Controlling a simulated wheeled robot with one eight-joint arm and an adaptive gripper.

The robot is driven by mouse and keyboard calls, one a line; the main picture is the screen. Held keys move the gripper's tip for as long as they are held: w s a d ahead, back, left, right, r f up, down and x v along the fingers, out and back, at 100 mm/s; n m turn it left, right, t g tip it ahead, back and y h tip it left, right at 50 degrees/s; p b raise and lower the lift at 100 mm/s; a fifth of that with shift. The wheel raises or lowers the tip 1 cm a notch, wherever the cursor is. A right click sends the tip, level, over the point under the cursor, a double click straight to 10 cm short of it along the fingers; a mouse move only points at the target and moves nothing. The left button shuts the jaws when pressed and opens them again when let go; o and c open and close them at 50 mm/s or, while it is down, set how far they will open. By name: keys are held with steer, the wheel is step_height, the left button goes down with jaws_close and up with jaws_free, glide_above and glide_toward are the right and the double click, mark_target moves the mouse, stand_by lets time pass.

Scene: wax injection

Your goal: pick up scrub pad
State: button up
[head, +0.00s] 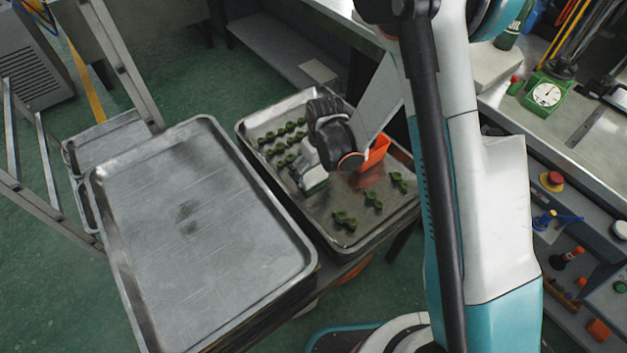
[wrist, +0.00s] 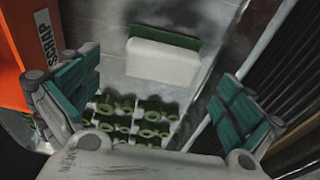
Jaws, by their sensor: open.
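The scrub pad (wrist: 163,60) shows in the wrist view as a white block with a dark green layer along its far edge. It lies on the metal tray, just beyond a group of green ring-shaped wax parts (wrist: 145,118). My gripper (wrist: 160,82) is open, with its teal-padded fingers spread left and right and the pad in view between and beyond them. Nothing is held. In the head view my gripper (head: 311,178) reaches down over the right-hand tray (head: 322,222); I cannot clearly tell the pad from the gripper there.
An orange bin (head: 375,154) stands in the tray right beside my gripper; its lettered side (wrist: 42,50) is at left in the wrist view. More green parts (head: 372,200) lie in the tray. An empty tray (head: 200,220) is at left, a workbench (head: 560,130) at right.

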mark_target(314, 174)
steer(key=f, duration=0.2)
steer(key=f+b, duration=0.1)
steer(key=shift+w+a+f, duration=0.2)
steer(key=shift+f, duration=0.2)
steer(key=shift+r, duration=0.1)
steer(key=shift+c, duration=0.6)
steer(key=c, duration=1.2)
steer(key=shift+o, duration=0.2)
step_height(314, 174, up, 20)
steer(key=p, duration=0.7)
